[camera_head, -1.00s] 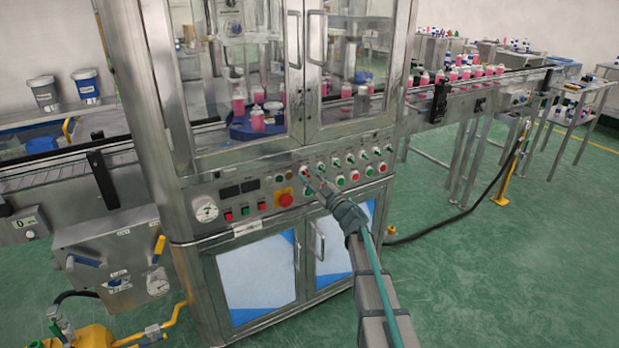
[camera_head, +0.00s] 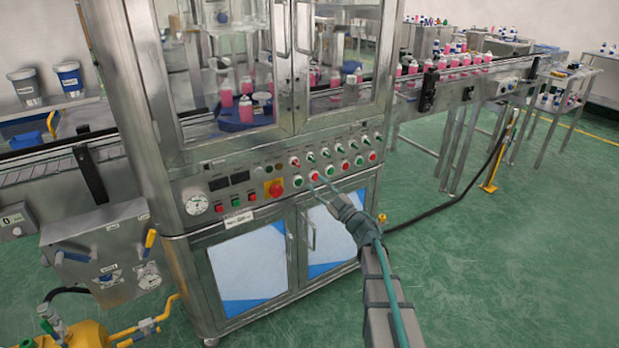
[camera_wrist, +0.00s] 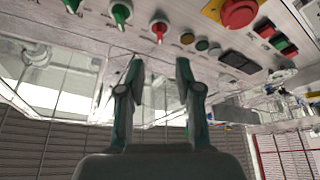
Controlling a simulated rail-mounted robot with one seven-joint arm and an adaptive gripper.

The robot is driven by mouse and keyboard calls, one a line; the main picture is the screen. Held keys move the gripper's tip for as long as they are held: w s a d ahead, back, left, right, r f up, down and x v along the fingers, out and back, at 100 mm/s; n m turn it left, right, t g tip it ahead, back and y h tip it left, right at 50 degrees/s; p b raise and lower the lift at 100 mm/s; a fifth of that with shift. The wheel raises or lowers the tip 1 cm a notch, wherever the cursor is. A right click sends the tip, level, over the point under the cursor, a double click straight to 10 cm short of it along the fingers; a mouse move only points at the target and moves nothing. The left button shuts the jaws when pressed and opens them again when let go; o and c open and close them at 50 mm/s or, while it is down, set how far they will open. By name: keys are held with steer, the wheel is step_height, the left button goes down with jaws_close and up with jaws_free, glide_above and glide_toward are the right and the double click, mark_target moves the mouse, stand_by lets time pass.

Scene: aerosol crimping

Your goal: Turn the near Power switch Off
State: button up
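A machine control panel (camera_head: 235,192) carries rotary switches in its upper row. A red-handled switch (camera_head: 295,162) is the leftmost large one; it also shows in the wrist view (camera_wrist: 158,28). A green-handled switch (camera_head: 310,156) is beside it, also in the wrist view (camera_wrist: 120,12), with more green ones to the right. The labels are too small to read, so I cannot tell which is the near Power switch. My gripper (camera_head: 318,182) is in front of the panel, slightly below and right of the red-handled switch. In the wrist view its fingers (camera_wrist: 159,62) are apart, with nothing between them.
A red emergency stop (camera_head: 274,188) on a yellow plate lies left of my gripper. Red and green push buttons (camera_head: 314,177) form a lower row. Glass doors (camera_head: 335,60) are above the panel, cabinet doors (camera_head: 250,265) below. Green floor (camera_head: 480,270) is open on the right.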

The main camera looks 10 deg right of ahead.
steer(key=shift+v, duration=1)
